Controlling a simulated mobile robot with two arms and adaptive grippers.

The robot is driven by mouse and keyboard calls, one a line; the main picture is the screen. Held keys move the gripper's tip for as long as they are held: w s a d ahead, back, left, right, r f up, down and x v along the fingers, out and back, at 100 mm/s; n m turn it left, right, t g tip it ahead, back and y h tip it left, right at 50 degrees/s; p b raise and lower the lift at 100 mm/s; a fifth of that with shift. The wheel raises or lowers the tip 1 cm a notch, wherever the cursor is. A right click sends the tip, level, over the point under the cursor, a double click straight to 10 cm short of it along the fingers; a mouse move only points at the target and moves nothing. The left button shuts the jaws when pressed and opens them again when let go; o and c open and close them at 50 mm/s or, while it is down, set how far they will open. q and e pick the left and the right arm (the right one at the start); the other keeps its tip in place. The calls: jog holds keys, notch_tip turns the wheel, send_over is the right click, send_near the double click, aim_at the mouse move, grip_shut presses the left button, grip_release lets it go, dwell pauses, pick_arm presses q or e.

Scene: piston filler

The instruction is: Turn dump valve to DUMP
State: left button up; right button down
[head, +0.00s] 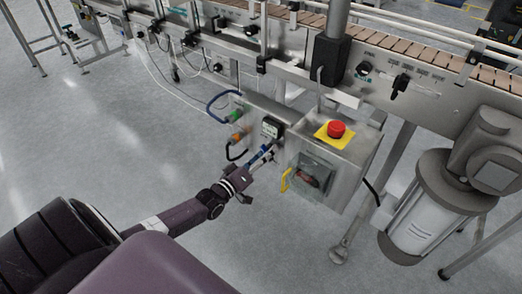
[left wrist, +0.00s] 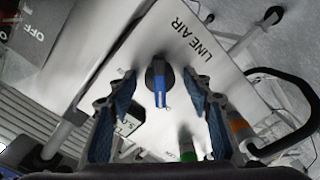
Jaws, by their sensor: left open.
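The dump valve (left wrist: 158,85) is a dark round knob with a blue lever on a light metal panel in the left wrist view. The words LINE AIR stand above and right of it, and the lever points down in the picture. I cannot read a DUMP mark. My left gripper (head: 262,160) is open in front of the panel. Its two blue-padded fingers stand left and right of the lever in the left wrist view, and no contact shows. In the head view the gripper hides the valve. My right gripper is not in view.
A pressure display (head: 271,127) sits above the gripper. Green (head: 235,116) and orange (head: 237,138) fittings with hoses are at its left. A conveyor (head: 430,57) runs above; open floor lies left.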

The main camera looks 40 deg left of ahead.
pick_arm(q)
jog(key=s+a, duration=0.1)
jog(key=s, duration=1.1)
